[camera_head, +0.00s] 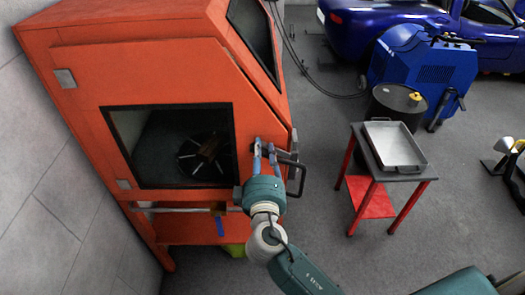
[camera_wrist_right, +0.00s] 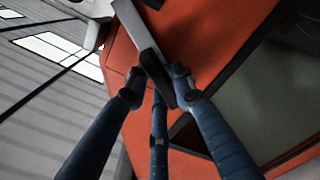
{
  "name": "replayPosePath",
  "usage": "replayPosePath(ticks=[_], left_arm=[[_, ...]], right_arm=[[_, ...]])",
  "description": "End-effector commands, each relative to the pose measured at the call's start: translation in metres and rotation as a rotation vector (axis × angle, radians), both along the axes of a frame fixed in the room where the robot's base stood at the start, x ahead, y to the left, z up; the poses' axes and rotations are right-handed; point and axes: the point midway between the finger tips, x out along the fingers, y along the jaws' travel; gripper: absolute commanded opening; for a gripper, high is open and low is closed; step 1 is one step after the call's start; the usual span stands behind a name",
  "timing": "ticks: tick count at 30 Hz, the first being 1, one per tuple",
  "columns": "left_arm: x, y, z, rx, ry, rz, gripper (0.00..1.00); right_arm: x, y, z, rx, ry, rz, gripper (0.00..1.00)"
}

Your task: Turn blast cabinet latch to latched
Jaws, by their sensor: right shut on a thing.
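The orange blast cabinet (camera_head: 160,75) stands at the left in the head view, with a dark window in its front. My right gripper (camera_head: 264,153) is at the cabinet's front, just right of this window. In the right wrist view, the latch bar (camera_wrist_right: 150,50), grey with a dark side, runs from the top down between the fingertips of my right gripper (camera_wrist_right: 158,88), which is shut on it. In the head view the fingers mostly hide the latch. I cannot tell its exact angle there. My left gripper is out of view.
A dark bent handle (camera_head: 303,178) stands out at the cabinet's right edge, beside my right gripper. A small red-legged table (camera_head: 433,176) with a metal tray (camera_head: 420,160) stands to the right, before a dark drum (camera_head: 408,97). The grey floor between cabinet and table is clear.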

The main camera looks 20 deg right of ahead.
Motion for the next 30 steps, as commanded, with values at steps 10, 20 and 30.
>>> replayPosePath(ticks=[10, 20, 30], left_arm=[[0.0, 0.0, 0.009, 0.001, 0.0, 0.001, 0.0], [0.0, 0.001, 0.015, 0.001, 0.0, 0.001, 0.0], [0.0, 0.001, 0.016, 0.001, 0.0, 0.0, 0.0]], right_arm=[[0.002, 0.0, 0.008, -0.298, 0.074, -0.007, 0.0], [0.003, 0.002, 0.009, -0.48, 0.123, -0.006, 0.0], [0.003, 0.003, 0.009, -0.543, 0.138, -0.004, 0.0]])
